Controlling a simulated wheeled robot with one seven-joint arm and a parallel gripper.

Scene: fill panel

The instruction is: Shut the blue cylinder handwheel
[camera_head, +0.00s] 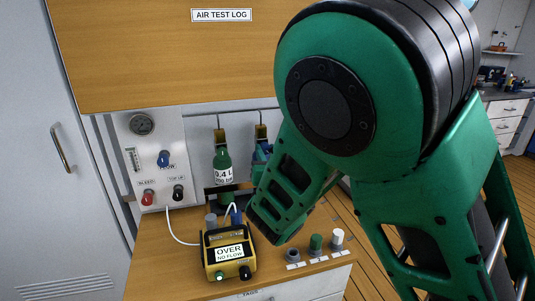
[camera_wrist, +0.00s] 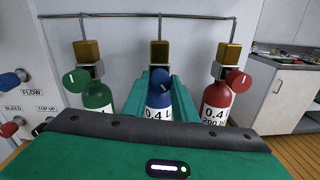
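In the wrist view the blue cylinder (camera_wrist: 158,102) stands upright in the middle, under a brass valve block. Its round blue handwheel (camera_wrist: 160,79) faces me and bears a pale mark. My gripper (camera_wrist: 160,84) has its two teal fingers reaching towards this handwheel, one on each side, with the cylinder showing in the gap between them. I cannot tell whether the fingers touch the handwheel. In the head view my arm covers most of the blue cylinder and the gripper.
A green cylinder (camera_wrist: 97,96) stands left of the blue one, and a red cylinder (camera_wrist: 216,101) right of it, each with its own handwheel. A yellow meter (camera_head: 228,254) sits on the wooden bench (camera_head: 170,240). A gauge panel (camera_head: 140,150) is at the left.

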